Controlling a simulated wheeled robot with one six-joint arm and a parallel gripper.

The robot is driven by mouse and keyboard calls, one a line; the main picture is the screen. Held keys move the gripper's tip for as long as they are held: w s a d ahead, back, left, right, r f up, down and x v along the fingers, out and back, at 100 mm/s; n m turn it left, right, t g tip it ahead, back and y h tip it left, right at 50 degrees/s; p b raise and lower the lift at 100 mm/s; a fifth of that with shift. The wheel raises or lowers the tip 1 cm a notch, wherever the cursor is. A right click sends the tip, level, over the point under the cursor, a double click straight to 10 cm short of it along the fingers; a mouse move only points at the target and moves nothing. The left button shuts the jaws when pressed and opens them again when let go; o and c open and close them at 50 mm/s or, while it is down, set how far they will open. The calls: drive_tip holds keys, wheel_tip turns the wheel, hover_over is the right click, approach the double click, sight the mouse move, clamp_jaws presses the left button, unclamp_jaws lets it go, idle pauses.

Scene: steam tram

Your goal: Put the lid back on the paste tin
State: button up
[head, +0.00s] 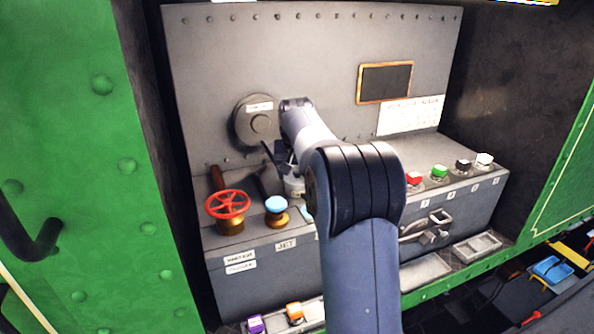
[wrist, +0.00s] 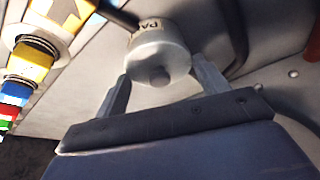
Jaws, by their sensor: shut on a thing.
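A pale paste tin (wrist: 152,34) with part of a "PA" label shows in the wrist view at top centre, and its pale side shows in the head view (head: 293,187) on the ledge. A pale lid (wrist: 172,62) with a grey knob covers the end facing my wrist camera. My gripper (wrist: 160,70) has one finger on each side of the lid and is shut on it. In the head view my gripper (head: 284,160) is partly hidden by my arm. I cannot tell whether the lid is fully seated or just above the tin.
A red valve wheel (head: 228,204) and a blue-topped brass knob (head: 276,208) stand to the left on the ledge. Coloured buttons, including a red one (head: 413,178), line the right. A grey wall with a round fitting (head: 258,122) rises behind.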

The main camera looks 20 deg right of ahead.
drive_tip(key=o, duration=1)
drive_tip(key=shift+o, duration=0.6)
drive_tip(key=shift+r, duration=0.1)
wheel_tip(320, 180, up, 3)
drive_tip(key=p, duration=0.2)
drive_tip(key=shift+f+p, duration=0.2)
drive_tip(key=shift+p, duration=0.1)
drive_tip(key=shift+r, duration=2.1)
clamp_jaws()
